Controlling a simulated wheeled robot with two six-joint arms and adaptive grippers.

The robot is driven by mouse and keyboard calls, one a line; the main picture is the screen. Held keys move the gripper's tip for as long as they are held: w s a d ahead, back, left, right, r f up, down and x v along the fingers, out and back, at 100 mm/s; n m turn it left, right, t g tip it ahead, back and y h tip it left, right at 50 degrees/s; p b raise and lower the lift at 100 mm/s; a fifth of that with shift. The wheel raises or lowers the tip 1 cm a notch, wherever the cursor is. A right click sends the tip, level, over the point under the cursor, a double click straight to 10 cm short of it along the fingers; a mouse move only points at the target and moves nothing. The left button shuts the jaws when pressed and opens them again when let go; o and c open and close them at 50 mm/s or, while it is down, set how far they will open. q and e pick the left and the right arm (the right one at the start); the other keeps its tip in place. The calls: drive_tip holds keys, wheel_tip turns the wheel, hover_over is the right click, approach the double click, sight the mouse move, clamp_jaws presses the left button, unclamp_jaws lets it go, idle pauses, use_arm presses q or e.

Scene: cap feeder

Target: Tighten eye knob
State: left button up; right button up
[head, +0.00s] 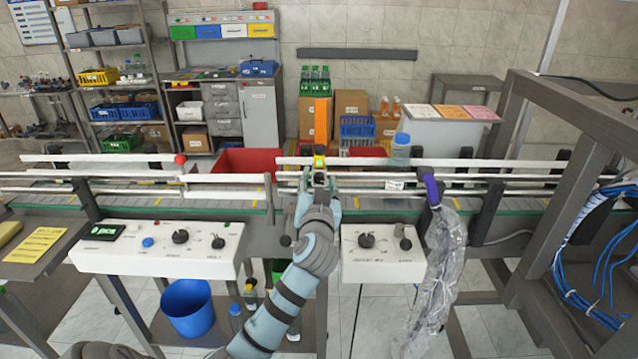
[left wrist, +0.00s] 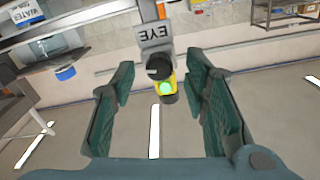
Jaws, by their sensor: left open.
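The eye (head: 319,161) is a small yellow sensor with a lit green face, at the conveyor rail in the middle of the head view. In the left wrist view the yellow eye (left wrist: 166,88) hangs below a grey bracket (left wrist: 155,34) lettered EYE. A round black knob (left wrist: 158,68) sits between the bracket and the yellow body. My left gripper (head: 319,181) is just in front of the eye. In the left wrist view its green-padded fingers (left wrist: 159,74) are open, one on each side of the knob, with clear gaps. My right gripper is not in view.
The conveyor (head: 130,203) with its rails runs across the scene. Control boxes stand in front, left (head: 158,250) and right (head: 382,256). A blue-capped bottle (head: 400,150) stands on the line at right. A plastic bag (head: 437,270) hangs beside the right box.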

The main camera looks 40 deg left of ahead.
use_arm(q)
drive_tip(key=shift+c, duration=0.7)
clamp_jaws()
